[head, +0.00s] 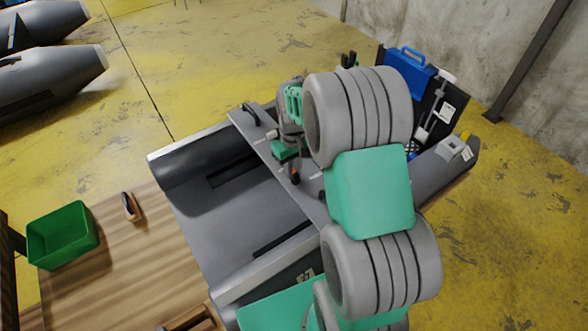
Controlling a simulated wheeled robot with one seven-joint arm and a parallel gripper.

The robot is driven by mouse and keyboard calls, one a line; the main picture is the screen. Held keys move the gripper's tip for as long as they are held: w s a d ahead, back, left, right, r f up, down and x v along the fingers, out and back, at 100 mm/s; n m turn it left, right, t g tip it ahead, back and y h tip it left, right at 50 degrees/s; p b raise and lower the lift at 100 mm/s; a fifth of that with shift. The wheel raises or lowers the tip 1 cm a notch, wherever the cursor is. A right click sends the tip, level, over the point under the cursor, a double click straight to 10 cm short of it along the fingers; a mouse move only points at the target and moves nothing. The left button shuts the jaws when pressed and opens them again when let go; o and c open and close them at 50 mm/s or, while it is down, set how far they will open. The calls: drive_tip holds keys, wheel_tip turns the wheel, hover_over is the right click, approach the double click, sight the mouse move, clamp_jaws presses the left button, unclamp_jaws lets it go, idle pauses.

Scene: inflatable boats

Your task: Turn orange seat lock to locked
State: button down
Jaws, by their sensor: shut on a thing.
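The orange seat lock (295,175) is a small orange and dark piece on the grey seat board (300,196) across the boat. My gripper (292,166) reaches down to it from behind and is shut on it. The fingertips are small and partly covered by the gripper body, so the exact contact is hard to see. Small white markings lie on the board beside the lock, too small to read. I cannot tell the lock's exact angle.
The grey inflatable boat (222,225) surrounds the seat board. A black handle (250,112) stands at the board's far end. A blue case (409,75) and other gear sit at the right. A green bin (62,236) stands on the wooden table (110,280). My arm hides the board's right part.

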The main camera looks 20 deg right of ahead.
idle(0.4)
drive_tip(key=c, duration=1.4)
unclamp_jaws()
drive_tip(key=shift+o, duration=0.2)
wheel_tip(320, 180, up, 8)
drive_tip(key=shift+f+b, duration=0.1)
drive_tip(key=shift+b, duration=0.3)
